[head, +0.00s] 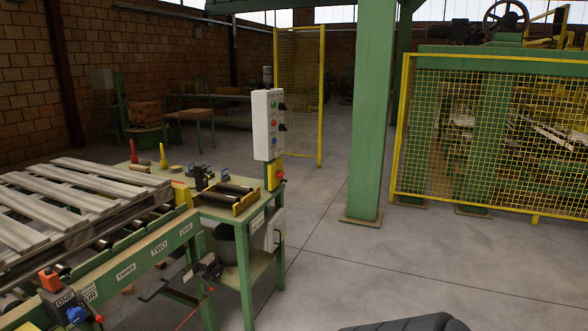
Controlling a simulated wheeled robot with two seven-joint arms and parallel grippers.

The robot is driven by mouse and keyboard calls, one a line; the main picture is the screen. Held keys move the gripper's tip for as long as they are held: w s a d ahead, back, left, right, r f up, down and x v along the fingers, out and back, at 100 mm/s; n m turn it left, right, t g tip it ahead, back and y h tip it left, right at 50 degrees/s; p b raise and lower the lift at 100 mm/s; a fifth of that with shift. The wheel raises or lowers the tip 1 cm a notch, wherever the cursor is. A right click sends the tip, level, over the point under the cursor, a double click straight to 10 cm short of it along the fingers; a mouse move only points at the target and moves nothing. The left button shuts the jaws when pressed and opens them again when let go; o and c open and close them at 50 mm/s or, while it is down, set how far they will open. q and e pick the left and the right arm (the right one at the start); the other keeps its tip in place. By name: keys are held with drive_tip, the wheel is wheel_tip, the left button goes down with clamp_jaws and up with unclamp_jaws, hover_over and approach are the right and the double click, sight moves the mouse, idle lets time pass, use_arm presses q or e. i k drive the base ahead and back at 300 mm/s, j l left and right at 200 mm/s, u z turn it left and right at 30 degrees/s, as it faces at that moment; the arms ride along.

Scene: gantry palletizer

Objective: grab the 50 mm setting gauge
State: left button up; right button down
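I cannot make out with certainty which item is the 50 mm setting gauge. Several small items stand on the green workbench (262,214) left of the middle of the head view. Neither of my grippers is in view.
A slatted pallet (85,190) lies on the roller conveyor at left. A control box (268,125) rises at the bench's back right. A green column (370,120) and yellow mesh fence (480,140) stand further right. The floor (350,265) right of the bench is clear.

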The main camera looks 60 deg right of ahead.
sight(209, 172)
drive_tip(key=i+l+z, duration=0.75)
drive_tip(key=l+z, duration=0.15)
drive_tip(key=i+l+z, duration=0.45)
drive_tip(key=i+l, duration=0.1)
drive_tip(key=i, duration=0.5)
